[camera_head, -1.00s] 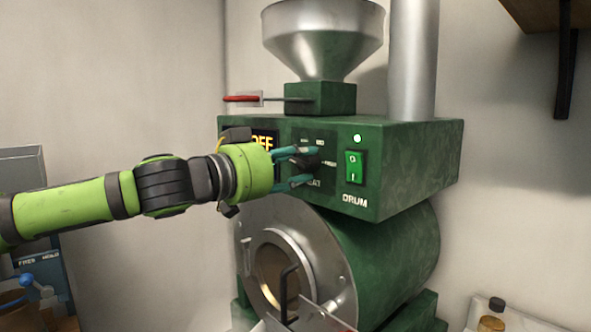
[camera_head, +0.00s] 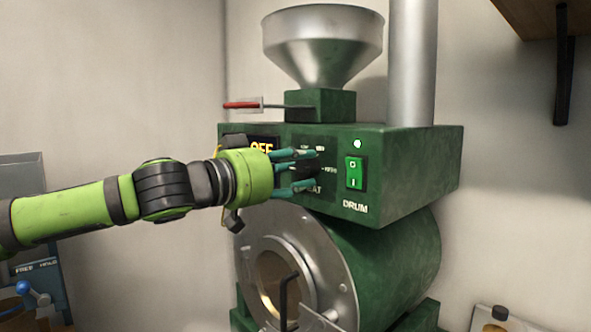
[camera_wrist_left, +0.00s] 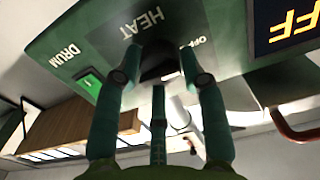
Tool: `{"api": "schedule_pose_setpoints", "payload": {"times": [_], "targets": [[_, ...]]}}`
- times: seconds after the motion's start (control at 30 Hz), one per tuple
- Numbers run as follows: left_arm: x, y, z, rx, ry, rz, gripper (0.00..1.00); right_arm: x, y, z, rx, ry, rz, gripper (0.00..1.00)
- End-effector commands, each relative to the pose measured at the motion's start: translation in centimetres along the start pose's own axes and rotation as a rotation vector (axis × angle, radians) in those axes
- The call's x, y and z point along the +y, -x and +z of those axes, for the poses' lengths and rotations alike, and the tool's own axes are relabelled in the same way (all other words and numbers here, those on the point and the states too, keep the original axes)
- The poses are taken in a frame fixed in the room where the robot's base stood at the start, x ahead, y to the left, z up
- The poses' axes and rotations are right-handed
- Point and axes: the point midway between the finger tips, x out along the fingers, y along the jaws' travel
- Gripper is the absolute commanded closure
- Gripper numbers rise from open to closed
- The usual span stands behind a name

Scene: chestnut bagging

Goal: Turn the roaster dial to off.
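The roaster dial is a black knob (camera_wrist_left: 157,62) above the HEAT label on the front of the green roaster (camera_head: 412,165). In the head view the fingers partly cover it. My left gripper (camera_head: 312,170) is at the dial, with its teal fingers spread above and below it. In the left wrist view the fingertips (camera_wrist_left: 157,72) stand on either side of the knob, with a third finger in front. They look open; contact is not clear. The dial's pointer cannot be made out. The display (camera_head: 262,146) reads OFF in orange. My right gripper is not in view.
A lit green DRUM switch (camera_head: 354,173) sits just right of the dial. The round drum door (camera_head: 335,250) juts out below. A red-handled lever (camera_head: 242,105) and steel hopper (camera_head: 323,40) are above.

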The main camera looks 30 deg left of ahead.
Motion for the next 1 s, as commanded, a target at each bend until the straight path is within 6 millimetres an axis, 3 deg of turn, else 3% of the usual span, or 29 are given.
{"api": "schedule_pose_setpoints", "payload": {"times": [0.47, 1.0], "targets": [[-0.1, 0.3, -0.1, 0.003, -0.002, -0.001, 0.37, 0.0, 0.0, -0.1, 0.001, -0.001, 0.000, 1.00], [0.0, 6.0, -0.2, 0.008, 0.001, 0.001, 0.37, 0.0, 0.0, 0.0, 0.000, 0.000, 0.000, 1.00]]}}
